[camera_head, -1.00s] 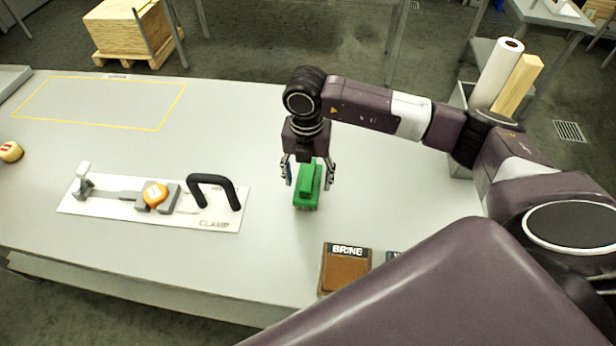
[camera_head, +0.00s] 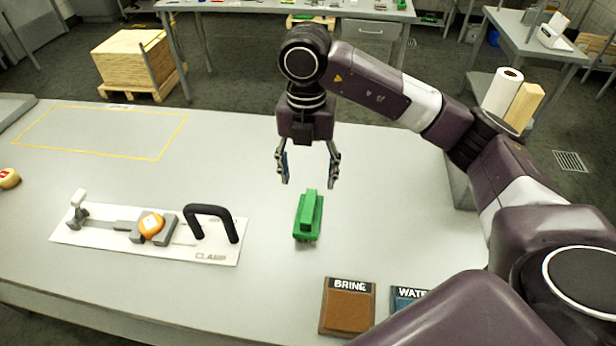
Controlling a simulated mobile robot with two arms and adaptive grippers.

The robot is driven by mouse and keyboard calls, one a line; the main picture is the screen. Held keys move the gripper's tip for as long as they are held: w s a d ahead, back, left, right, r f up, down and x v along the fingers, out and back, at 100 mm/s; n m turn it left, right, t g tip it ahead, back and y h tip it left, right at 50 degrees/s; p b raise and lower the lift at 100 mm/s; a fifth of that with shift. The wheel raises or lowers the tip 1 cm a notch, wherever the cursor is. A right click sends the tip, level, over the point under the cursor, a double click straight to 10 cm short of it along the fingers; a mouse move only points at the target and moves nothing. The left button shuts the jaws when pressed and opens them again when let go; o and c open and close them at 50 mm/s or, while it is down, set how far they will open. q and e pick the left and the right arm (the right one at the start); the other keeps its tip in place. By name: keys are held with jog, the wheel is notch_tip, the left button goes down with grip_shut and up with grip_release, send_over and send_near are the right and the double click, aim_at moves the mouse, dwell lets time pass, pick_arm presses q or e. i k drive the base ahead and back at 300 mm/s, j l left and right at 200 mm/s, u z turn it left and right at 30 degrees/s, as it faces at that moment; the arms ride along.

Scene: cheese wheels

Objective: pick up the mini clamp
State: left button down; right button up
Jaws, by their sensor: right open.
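A small green object (camera_head: 309,216) with a raised narrow block on top lies on the table. I cannot tell whether it is the mini clamp. My right gripper (camera_head: 308,183) is open and empty above it, its fingertips apart from it. To the left, a white board (camera_head: 215,257) lettered CLAMP carries grey jaws (camera_head: 166,224) around an orange round piece (camera_head: 151,225), a black curved handle (camera_head: 213,213) and a white-topped lever (camera_head: 78,203). My left gripper is not in view.
A brown pad marked BRINE (camera_head: 347,308) lies at the front, beside a blue pad marked WATER (camera_head: 407,297) partly hidden by my arm. A yellow outline (camera_head: 157,158) marks clear table at the back left. A small round piece (camera_head: 9,178) sits at the left edge.

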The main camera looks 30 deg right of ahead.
aim_at(204, 234)
jog(key=k+j, duration=0.5)
jog(key=k, duration=0.2)
jog(key=k+j, duration=0.45)
jog(key=k, duration=0.2)
